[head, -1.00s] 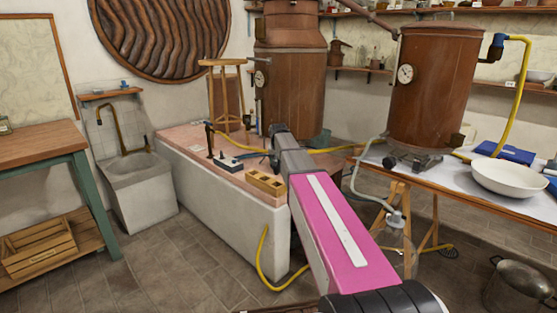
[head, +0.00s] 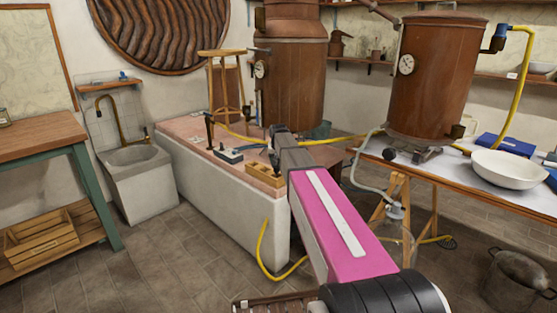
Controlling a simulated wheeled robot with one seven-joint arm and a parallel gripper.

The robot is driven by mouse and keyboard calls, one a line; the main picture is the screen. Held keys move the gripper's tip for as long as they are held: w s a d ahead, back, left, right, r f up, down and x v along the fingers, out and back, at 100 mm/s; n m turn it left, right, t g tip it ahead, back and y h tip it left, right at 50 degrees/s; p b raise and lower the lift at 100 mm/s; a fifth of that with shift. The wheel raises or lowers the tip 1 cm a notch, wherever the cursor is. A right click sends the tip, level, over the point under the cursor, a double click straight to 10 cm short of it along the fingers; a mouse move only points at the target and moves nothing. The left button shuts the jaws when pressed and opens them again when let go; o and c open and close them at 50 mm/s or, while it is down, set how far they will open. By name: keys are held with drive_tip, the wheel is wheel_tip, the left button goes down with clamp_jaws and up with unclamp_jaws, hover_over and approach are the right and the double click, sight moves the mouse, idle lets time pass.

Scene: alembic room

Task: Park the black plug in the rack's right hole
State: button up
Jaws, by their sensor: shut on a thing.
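The light wooden rack (head: 264,175) sits on the near right end of the pink-topped bench, with dark holes in its top. My gripper (head: 272,151) is at the far end of my pink arm, just above and behind the rack. It shows small and partly covered by my wrist. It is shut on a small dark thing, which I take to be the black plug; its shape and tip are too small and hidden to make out. I cannot tell whether it touches the rack or how it lines up with the right hole.
A black-and-white box (head: 229,155) and a slim black upright (head: 209,130) stand left of the rack. A yellow hose (head: 235,137) crosses the bench. A stool (head: 222,85) and copper still (head: 293,75) stand behind. A trestle table (head: 430,175) is at right.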

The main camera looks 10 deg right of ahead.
sight(279, 166)
drive_tip(key=shift+f, duration=2.4)
idle(5.0)
drive_tip(key=o, duration=1)
